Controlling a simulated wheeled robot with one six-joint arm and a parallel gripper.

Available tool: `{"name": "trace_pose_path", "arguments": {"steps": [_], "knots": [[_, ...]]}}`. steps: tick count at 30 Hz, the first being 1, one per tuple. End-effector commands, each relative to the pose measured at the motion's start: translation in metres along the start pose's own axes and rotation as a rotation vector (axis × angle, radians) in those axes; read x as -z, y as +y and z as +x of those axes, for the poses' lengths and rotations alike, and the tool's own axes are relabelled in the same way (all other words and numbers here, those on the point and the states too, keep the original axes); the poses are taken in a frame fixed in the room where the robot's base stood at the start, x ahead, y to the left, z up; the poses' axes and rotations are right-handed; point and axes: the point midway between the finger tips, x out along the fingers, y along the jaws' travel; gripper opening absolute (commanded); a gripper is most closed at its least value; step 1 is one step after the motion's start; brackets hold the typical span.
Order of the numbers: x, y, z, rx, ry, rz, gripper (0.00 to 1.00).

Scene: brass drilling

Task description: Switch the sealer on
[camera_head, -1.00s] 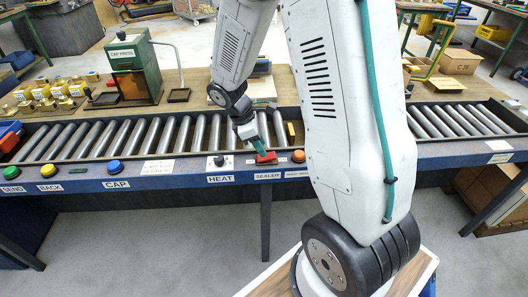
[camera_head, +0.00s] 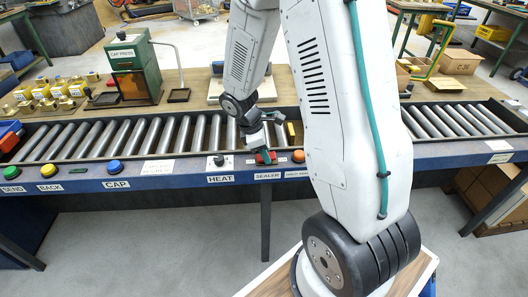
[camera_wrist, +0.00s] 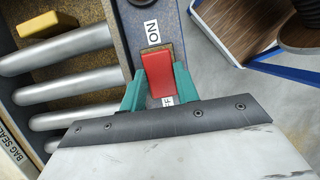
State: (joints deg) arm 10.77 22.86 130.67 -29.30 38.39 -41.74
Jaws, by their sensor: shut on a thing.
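The sealer switch is a red rocker (camera_wrist: 158,72) on the blue front rail, above the SEALER label (camera_head: 267,176) in the head view. In the wrist view the ON label (camera_wrist: 152,32) is beyond its far end, and a partly covered OFF label (camera_wrist: 167,101) is at its near end. My gripper (camera_wrist: 159,85) has its teal fingers on either side of the red switch, shut on it. In the head view my gripper (camera_head: 260,148) is tilted over the switch and partly covers it. I cannot tell which way the rocker is tipped.
An orange button (camera_head: 298,156) is just right of the switch, and the HEAT control (camera_head: 219,161) is to its left. The roller conveyor (camera_head: 130,137) runs behind the rail. A yellow block (camera_head: 291,129) lies near the rollers. My arm hides part of the conveyor.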

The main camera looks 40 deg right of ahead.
Motion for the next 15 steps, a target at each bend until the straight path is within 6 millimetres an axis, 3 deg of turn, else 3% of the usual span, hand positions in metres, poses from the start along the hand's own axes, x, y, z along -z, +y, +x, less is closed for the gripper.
{"name": "trace_pose_path", "arguments": {"steps": [6, 15], "knots": [[-0.0064, -0.0001, 0.0012, 0.0, 0.188, 0.006, 0.08], [-0.0089, 0.0003, 0.0027, -0.003, 0.332, 0.003, 0.08]]}}
